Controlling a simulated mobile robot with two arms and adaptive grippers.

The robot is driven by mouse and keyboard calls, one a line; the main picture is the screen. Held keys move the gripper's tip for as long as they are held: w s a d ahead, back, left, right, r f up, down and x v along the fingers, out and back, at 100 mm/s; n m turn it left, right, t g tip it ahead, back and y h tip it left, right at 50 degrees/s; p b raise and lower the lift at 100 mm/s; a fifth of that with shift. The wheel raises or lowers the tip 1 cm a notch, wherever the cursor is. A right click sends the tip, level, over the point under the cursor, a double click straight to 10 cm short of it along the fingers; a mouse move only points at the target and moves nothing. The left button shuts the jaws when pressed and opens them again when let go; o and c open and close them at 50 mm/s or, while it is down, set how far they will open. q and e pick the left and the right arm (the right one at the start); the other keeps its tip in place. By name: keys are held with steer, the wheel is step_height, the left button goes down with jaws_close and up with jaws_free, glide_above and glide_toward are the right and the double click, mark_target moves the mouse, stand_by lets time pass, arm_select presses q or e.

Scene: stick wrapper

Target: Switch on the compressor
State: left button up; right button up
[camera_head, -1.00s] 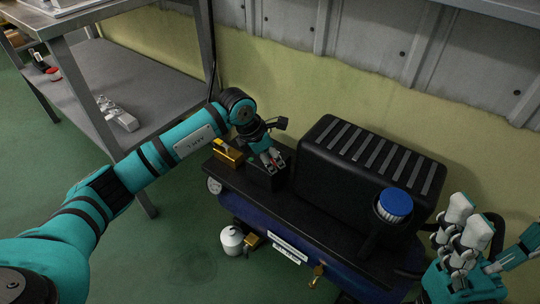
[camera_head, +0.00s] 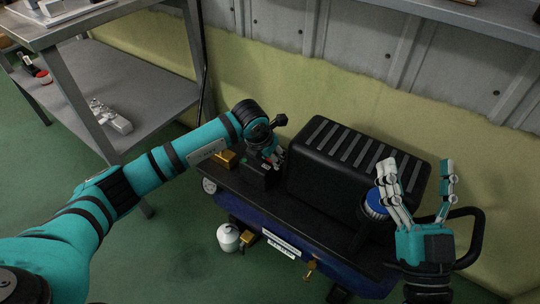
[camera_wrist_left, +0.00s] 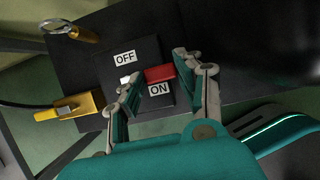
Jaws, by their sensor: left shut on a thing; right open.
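The compressor (camera_head: 345,268) has a blue tank, a black ribbed cover and a blue-capped part on top. Its black switch box (camera_head: 258,178) is at the left end. In the left wrist view, the box carries a red switch (camera_wrist_left: 160,74) between an OFF label (camera_wrist_left: 125,57) and an ON label (camera_wrist_left: 159,89). My left gripper (camera_head: 275,160) is at the box, its fingers (camera_wrist_left: 155,72) on either side of the red switch and shut on it. The fingers partly hide the box face. My right gripper (camera_head: 418,168) is open and empty, fingers up, near the blue cap (camera_head: 377,202).
A grey metal shelf table (camera_head: 125,85) stands at the left. A brass fitting (camera_head: 224,160) sits beside the switch box, and a white bottle-like part (camera_head: 228,237) hangs below the tank. A wall is close behind. Green floor is free in front.

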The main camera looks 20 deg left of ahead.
stand_by(0.3)
arm_select(q)
steer(key=o, duration=1.2)
steer(key=shift+c, duration=0.2)
